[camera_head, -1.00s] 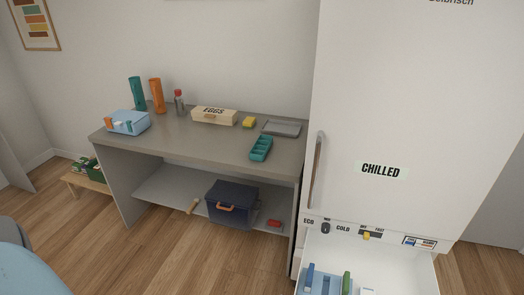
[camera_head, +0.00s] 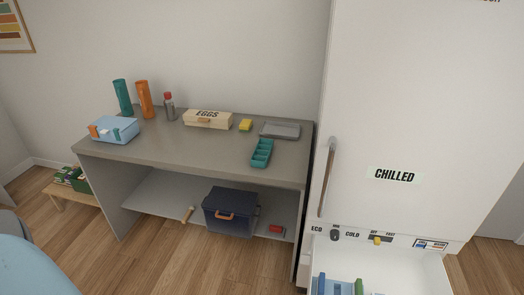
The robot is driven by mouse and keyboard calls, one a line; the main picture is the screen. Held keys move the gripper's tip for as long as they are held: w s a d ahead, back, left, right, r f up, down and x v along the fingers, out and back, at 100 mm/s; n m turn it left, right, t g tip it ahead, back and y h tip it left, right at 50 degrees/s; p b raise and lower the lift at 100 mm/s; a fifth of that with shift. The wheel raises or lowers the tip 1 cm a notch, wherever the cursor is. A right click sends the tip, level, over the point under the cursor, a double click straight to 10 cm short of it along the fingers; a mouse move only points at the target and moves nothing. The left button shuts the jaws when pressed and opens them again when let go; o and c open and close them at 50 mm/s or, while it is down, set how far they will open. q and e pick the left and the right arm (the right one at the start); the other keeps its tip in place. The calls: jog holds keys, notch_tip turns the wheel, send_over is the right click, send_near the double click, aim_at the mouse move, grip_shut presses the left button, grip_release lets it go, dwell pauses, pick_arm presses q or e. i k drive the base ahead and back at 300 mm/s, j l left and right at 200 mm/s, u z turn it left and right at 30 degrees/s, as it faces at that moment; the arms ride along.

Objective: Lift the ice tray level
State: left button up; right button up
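A teal tray with compartments (camera_head: 262,153), which looks like the ice tray, lies on the grey counter (camera_head: 200,150) near its front right edge. Neither of my grippers shows in the head view. A pale blue rounded shape at the lower left edge looks like part of my own body.
The white fridge (camera_head: 420,110) stands right of the counter, with its lower drawer (camera_head: 430,272) open. A grey flat tray (camera_head: 280,130), yellow sponge (camera_head: 245,125), egg box (camera_head: 207,119) and light blue box (camera_head: 114,129) stand on the counter. The counter's front middle is clear.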

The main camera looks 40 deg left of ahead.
aim_at(260, 158)
jog(key=j+z, duration=0.15)
jog(key=j, duration=0.5)
jog(key=j+z, duration=0.1)
jog(key=j, duration=0.55)
jog(key=j+z, duration=0.15)
jog(key=j, duration=0.45)
jog(key=k+j+z, duration=0.15)
jog(key=j, duration=0.5)
jog(key=j+z, duration=0.15)
jog(key=j, duration=0.5)
